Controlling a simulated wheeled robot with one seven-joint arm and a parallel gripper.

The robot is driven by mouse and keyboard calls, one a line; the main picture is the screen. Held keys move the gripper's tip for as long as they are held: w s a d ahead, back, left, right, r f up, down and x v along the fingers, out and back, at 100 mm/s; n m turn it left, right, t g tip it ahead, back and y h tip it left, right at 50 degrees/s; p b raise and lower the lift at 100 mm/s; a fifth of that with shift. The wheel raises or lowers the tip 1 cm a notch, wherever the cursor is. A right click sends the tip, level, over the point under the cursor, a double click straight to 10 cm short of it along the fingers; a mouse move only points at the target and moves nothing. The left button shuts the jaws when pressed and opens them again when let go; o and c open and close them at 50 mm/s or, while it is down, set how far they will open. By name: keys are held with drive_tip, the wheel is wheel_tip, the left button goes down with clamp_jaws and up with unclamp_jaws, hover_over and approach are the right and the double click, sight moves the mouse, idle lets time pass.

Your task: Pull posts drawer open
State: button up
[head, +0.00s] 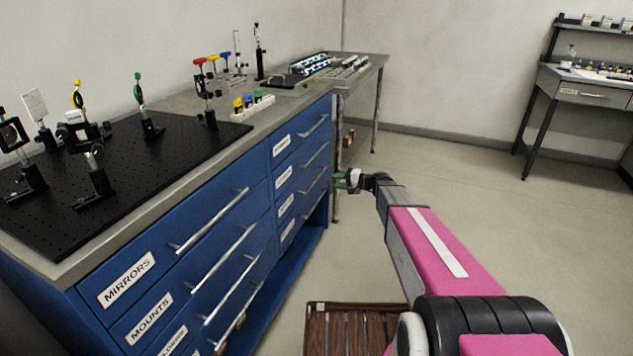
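The blue drawer cabinet (262,222) under the bench has two columns of drawers. The left column has a drawer labelled MIRRORS (155,268) and one labelled MOUNTS (175,303) below it; lower labels are only partly legible or cut off. The right column has several drawers with bar handles and white labels (283,178) too small to read, so I cannot tell which one is the posts drawer. All drawers look shut. My gripper (344,181) is small in view, just right of the right column's handles. I cannot tell whether it touches a handle or how its fingers stand.
A black breadboard (150,180) with several optical mounts covers the near bench top. Coloured-handled tools and small bottles (254,101) stand behind it. A metal side table (378,65) adjoins the far end. The floor (500,210) to the right is clear. Another desk (585,88) stands far right.

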sight(317, 179)
drive_tip(key=x, duration=1)
drive_tip(key=shift+a, duration=0.25)
clamp_jaws()
